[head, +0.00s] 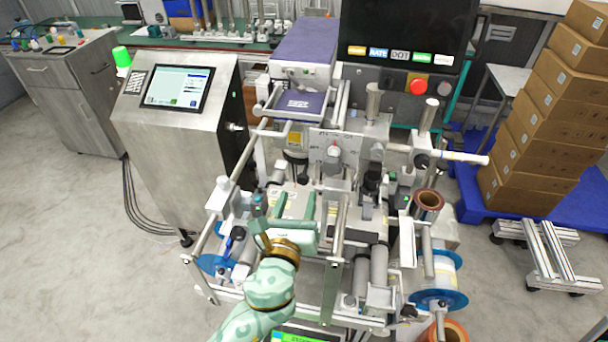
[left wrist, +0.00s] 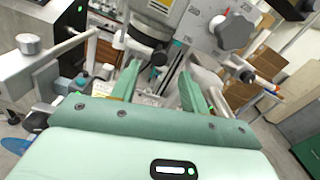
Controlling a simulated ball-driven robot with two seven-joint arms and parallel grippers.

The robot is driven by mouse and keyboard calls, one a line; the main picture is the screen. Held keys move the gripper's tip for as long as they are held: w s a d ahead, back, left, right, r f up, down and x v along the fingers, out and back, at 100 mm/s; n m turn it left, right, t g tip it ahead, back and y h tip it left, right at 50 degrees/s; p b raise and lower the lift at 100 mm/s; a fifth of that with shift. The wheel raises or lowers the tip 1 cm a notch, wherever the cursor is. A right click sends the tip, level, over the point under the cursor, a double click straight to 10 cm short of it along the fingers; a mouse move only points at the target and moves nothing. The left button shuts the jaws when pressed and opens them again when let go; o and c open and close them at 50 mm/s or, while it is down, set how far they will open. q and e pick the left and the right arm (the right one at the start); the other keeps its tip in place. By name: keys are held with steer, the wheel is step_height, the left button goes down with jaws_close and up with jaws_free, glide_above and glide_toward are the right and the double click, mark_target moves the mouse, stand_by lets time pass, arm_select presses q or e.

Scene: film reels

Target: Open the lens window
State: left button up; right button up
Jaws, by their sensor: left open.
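The laser head (head: 295,140) hangs below the purple-topped unit over the middle of the machine, with a yellow label on its front. Its round dark lower end, where the lens sits, shows at the top of the left wrist view (left wrist: 158,10). I cannot make out a lens window or whether it is open or shut. My left gripper (head: 284,208) is below and in front of the laser head, with its fingers pointing toward the machine. In the left wrist view its fingers (left wrist: 156,82) stand apart with nothing clearly between them. My right gripper is not in view.
A grey plate with a round knob (head: 334,152) stands right of the laser head. Rods and rollers crowd around my gripper, with a film reel (head: 438,280) at the right. A touchscreen cabinet (head: 140,115) stands left. Stacked boxes (head: 548,120) are far right.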

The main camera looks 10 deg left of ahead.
mark_target(302, 182)
arm_select(q)
steer(key=w, duration=0.7)
steer(key=shift+w+a, duration=0.1)
steer(key=shift+w, duration=0.05)
jaws_close()
